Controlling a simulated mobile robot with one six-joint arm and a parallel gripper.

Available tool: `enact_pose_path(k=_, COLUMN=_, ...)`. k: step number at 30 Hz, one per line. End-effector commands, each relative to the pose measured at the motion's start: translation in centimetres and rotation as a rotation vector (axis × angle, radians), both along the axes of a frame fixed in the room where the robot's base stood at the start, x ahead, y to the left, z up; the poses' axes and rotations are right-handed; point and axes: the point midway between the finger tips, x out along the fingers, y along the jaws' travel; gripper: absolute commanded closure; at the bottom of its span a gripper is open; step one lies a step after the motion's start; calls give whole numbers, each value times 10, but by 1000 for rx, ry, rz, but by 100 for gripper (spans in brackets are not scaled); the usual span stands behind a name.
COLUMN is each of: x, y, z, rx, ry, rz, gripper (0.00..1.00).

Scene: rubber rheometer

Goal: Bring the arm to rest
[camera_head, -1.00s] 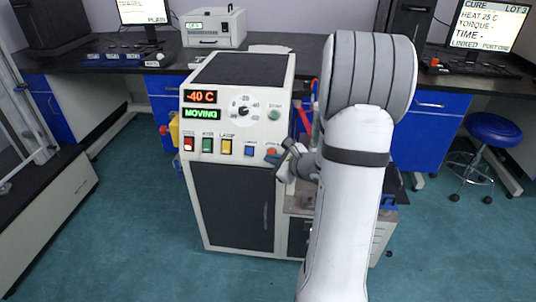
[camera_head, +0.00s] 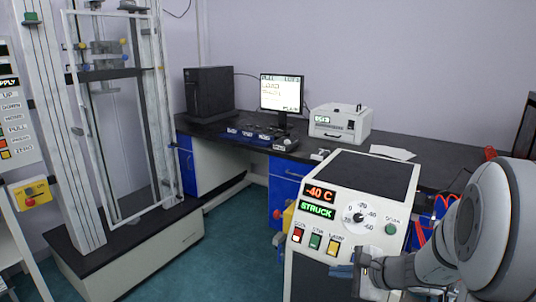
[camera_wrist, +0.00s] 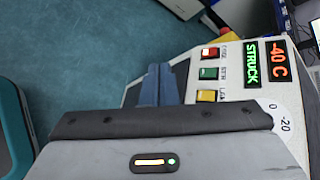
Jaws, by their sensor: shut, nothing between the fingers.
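My arm (camera_head: 490,235) reaches in from the right in the head view. My gripper (camera_head: 340,271) is in front of the lower edge of the control panel on the white machine (camera_head: 342,200), near the yellow switch. In the wrist view, the blue-grey fingers of my gripper (camera_wrist: 158,72) are together with nothing between them. The panel's red, green and yellow switches (camera_wrist: 208,73) lie just right of them. I cannot tell whether the fingers touch the machine. Its displays read "-40 C" and "STRUCK" (camera_head: 317,211).
A tall frame machine (camera_head: 75,75) stands at the left on a dark-topped base. A bench (camera_head: 235,135) with a computer, monitor (camera_head: 282,93) and white box instrument (camera_head: 340,122) runs behind. Green floor (camera_head: 235,240) is free between. A teal object (camera_wrist: 12,130) edges the wrist view.

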Motion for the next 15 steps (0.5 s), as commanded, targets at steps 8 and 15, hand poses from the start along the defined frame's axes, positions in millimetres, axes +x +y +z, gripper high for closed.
enact_pose_path(k=8, x=-99, y=70, z=78, rx=-469, ry=-38, rz=629, gripper=100)
enact_pose_path(k=15, x=-162, y=61, z=128, rx=-922, ry=-96, rz=1060, gripper=100)
